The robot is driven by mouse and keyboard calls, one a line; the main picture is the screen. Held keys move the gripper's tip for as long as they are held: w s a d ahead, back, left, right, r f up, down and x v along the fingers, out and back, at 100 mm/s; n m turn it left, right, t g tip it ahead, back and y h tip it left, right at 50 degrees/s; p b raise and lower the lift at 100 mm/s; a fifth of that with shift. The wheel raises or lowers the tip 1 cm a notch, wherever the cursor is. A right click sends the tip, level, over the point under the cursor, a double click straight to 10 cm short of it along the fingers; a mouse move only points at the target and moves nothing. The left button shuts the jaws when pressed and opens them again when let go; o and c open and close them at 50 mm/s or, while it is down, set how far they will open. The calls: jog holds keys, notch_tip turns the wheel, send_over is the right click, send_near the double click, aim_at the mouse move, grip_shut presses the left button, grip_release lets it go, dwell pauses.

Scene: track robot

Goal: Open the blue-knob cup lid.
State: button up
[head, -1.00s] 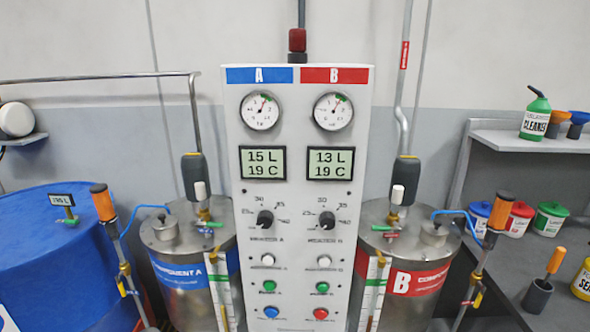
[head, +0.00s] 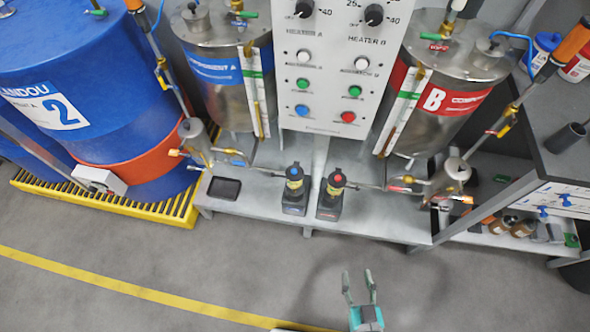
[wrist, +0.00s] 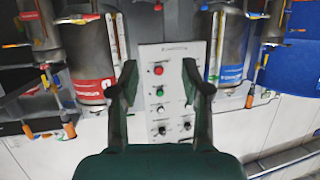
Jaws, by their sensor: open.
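The blue-knob cup (head: 294,187) is a small yellowish body with a dark top and a blue knob, upright on a dark base on the low grey platform. Its lid (head: 294,172) looks closed on top. A similar red-knob cup (head: 335,186) stands just to its right. My gripper (head: 358,282) is open and empty, below and right of both cups in the head view, apart from them. In the wrist view my gripper (wrist: 160,78) has its fingers spread, with the control panel beyond. I cannot make out the blue-knob cup there.
The control panel (head: 335,105) stands behind the cups between two steel tanks. A black tray (head: 224,189) lies on the platform's left. Pipes and valves flank the cups. A blue barrel stands at left, a grey workbench at right. Grey floor (head: 240,265) in front is clear.

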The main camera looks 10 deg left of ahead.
jog(key=w+a+f+n+y, duration=0.1)
jog(key=w+a+f, duration=0.25)
jog(key=w, duration=0.35)
jog(key=w+a+f, duration=0.3)
jog(key=w+a, duration=0.2)
jog(key=w, duration=0.2)
jog(key=n+g+y, duration=0.1)
send_near(294, 171)
jog(key=x, duration=1)
jog(key=shift+w, duration=0.1)
grip_shut()
